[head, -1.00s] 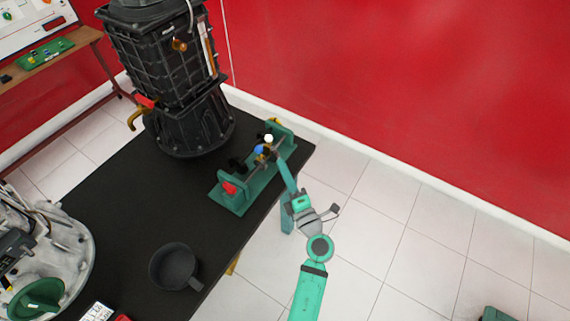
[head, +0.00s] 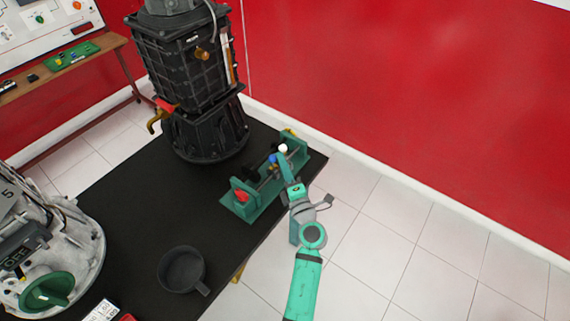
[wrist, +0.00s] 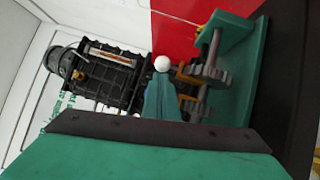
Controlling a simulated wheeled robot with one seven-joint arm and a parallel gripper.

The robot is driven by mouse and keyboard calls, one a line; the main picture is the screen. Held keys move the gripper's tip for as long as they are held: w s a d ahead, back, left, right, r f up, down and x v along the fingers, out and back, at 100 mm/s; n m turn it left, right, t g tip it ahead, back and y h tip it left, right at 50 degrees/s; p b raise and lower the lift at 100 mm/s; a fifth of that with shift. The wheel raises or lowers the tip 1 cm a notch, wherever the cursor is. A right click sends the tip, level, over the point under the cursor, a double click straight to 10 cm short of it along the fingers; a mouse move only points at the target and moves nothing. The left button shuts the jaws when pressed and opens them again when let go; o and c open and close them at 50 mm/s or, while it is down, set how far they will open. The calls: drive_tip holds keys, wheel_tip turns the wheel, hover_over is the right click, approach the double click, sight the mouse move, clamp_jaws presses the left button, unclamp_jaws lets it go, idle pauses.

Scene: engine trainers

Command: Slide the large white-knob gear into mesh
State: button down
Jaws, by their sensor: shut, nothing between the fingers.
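The green gear trainer (head: 262,207) stands at the right edge of the black table. Its white knob (head: 283,148) is near the far end, with a blue knob (head: 273,158) beside it and a red knob (head: 242,196) at the near end. In the wrist view the white knob (wrist: 162,63) shows just past the tip of my gripper (wrist: 163,95). Grey gears (wrist: 214,76) sit on a shaft to its right; I cannot tell whether they mesh. My gripper (head: 285,163) is shut and empty, close to the white knob; contact is unclear.
A tall black gearbox (head: 195,75) stands behind the trainer. A dark pan (head: 181,269) lies on the near table (head: 135,215), and a grey engine housing (head: 75,225) is at left. Tiled floor (head: 410,240) is free at right.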

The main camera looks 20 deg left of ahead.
drive_tip(key=w, duration=0.1)
drive_tip(key=w+d, duration=0.1)
drive_tip(key=w, duration=0.1)
drive_tip(key=w+d, duration=0.1)
drive_tip(key=w, duration=0.1)
drive_tip(key=shift+r, duration=0.1)
